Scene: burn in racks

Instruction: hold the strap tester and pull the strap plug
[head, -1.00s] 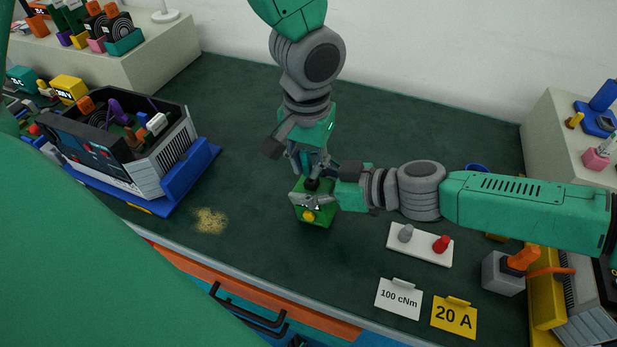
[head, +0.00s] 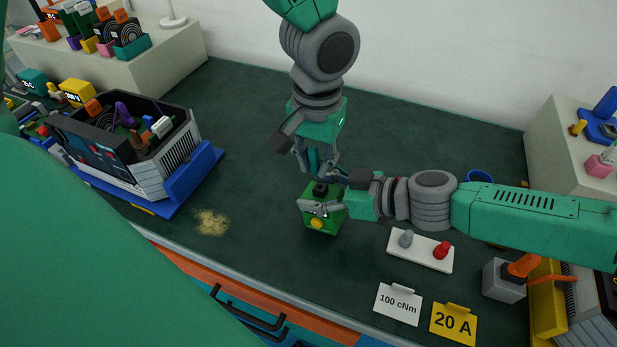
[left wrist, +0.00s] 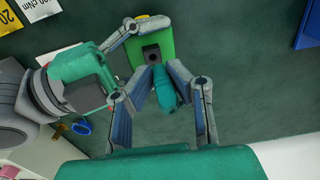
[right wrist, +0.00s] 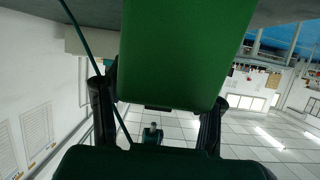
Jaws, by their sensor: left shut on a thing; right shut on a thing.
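The strap tester is a small green box (head: 323,226) with a yellow button on its front and a black socket on top. It stands on the dark green bench mat. My right gripper (head: 321,209) is shut on the tester from the right; its green body fills the space between the fingers in the right wrist view (right wrist: 185,60). My left gripper (head: 318,172) is above the tester, shut on the teal strap plug (left wrist: 165,92). The socket (left wrist: 152,54) shows uncovered in the left wrist view, and the plug looks apart from it.
An open grey device in a blue cradle (head: 190,180) stands at left. A white plate (head: 420,262) with grey and red knobs lies right of the tester, with a 100 cNm card (head: 398,303) and a yellow 20 A card (head: 453,322) in front.

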